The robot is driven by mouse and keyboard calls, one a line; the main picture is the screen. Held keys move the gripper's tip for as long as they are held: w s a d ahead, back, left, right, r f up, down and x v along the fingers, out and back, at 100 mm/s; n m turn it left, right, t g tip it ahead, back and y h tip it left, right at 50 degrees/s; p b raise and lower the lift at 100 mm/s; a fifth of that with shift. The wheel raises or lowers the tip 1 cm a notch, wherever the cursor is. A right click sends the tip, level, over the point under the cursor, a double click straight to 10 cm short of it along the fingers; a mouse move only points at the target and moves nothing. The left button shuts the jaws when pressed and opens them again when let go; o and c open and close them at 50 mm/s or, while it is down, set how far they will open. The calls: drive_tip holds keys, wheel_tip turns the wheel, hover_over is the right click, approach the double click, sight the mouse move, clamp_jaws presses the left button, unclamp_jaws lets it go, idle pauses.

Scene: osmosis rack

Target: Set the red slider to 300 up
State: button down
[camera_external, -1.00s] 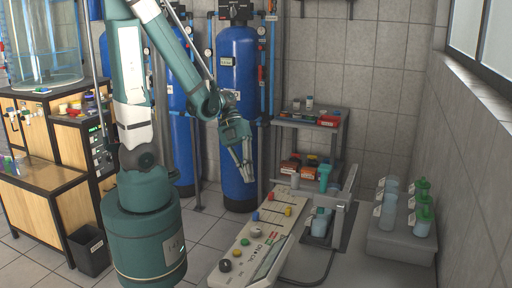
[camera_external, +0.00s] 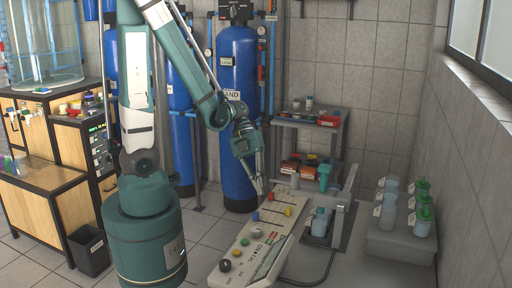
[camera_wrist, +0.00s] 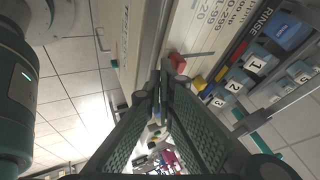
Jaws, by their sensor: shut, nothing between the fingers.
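The red slider (camera_external: 270,197) is a small red knob near the far end of the pale sloped control panel (camera_external: 238,252). In the wrist view the red slider (camera_wrist: 177,62) sits just right of my fingertips, beside a slot and a printed number scale. My gripper (camera_external: 260,191) points down just left of the red slider, close to the panel's far end. In the wrist view my gripper (camera_wrist: 164,78) has its fingertips together with nothing between them. I cannot tell whether a fingertip touches the knob. The slider's exact reading is not legible.
A blue knob (camera_external: 256,216) and a yellow knob (camera_external: 288,211) sit close by on the panel. A bottle (camera_external: 320,222) stands in a holder to the right. A blue tank (camera_external: 238,120) rises behind.

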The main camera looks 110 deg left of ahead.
idle(0.4)
drive_tip(key=shift+w+b, duration=0.6)
drive_tip(key=shift+w, duration=4.15)
drive_tip(key=shift+s, duration=0.1)
drive_tip(key=shift+s, duration=1.85)
drive_tip(key=p+v, duration=0.2)
drive_tip(key=v, duration=0.8)
drive_tip(key=shift+p, duration=0.4)
drive_tip(key=shift+d, duration=0.1)
